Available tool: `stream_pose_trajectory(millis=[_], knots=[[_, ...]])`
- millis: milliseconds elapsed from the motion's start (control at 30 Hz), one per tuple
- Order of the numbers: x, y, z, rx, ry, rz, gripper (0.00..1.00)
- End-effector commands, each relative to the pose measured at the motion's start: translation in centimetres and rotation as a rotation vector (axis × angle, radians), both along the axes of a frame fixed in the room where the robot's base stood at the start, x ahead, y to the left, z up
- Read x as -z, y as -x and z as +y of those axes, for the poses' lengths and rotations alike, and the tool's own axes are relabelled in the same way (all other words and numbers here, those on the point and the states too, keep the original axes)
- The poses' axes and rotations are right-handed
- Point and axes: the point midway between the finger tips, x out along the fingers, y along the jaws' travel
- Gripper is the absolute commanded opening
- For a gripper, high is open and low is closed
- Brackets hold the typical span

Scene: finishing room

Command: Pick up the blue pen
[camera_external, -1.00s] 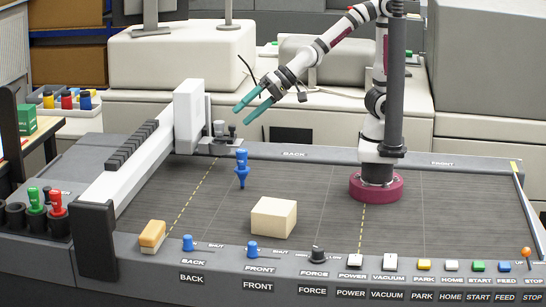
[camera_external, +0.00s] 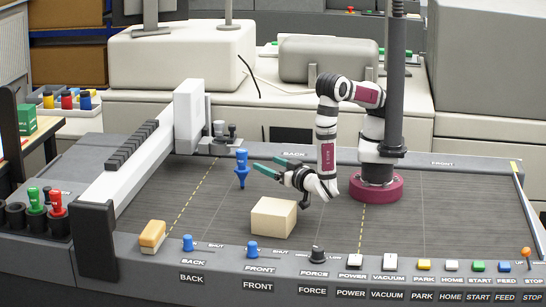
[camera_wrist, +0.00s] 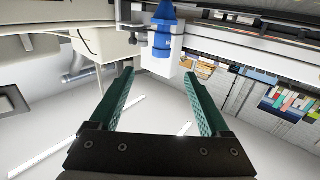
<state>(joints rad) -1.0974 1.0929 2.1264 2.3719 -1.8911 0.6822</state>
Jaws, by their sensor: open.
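The blue pen (camera_external: 241,169) stands upright, narrow end down, over the dark bed, left of my gripper. It also shows at the top middle of the wrist view (camera_wrist: 162,32), beyond the fingertips and roughly centred between them. My gripper (camera_external: 265,163) is low over the bed with its two green fingers pointing left toward the pen. In the wrist view the fingers (camera_wrist: 159,75) are spread apart with nothing between them. The pen and fingers look apart. Whether the pen's tip touches the bed is hard to tell.
A pale wooden block (camera_external: 273,217) sits on the bed in front of my gripper. A white rail (camera_external: 135,168) runs along the left side. A holder at far left has green (camera_external: 35,199) and red (camera_external: 57,202) pens. The bed's right side is clear.

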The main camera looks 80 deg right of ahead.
Motion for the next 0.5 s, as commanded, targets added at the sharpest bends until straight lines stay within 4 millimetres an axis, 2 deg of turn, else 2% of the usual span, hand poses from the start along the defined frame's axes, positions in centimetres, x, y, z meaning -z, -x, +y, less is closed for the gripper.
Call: stream_pose_trajectory(millis=[67,300,500], knots=[[0.5,-0.7,-0.6,0.003,0.000,0.000,0.80],[0.4,-6.0,-4.9,0.008,-0.001,0.000,0.80],[0.4,-8.2,-6.5,0.002,-0.001,0.001,0.80]])
